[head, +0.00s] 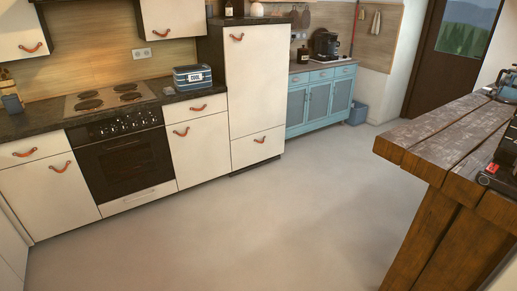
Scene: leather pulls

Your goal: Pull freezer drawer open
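The tall cream fridge-freezer cabinet (255,85) stands right of the counter in the head view. Its lower front, the freezer drawer (244,150), is shut and flush with the cabinet. A brown leather pull (260,140) sits near the drawer's top edge. The larger upper door has its own leather pull (237,37) near its top left and is also shut. Neither of my grippers shows in the view, and the drawer is some way off across the floor.
Bare grey floor (200,225) lies open in front of the cabinets. A wooden table (440,145) stands at the right. The black oven (120,160) and a cream cabinet (200,155) are left of the freezer; a blue sideboard (318,100) is beyond it.

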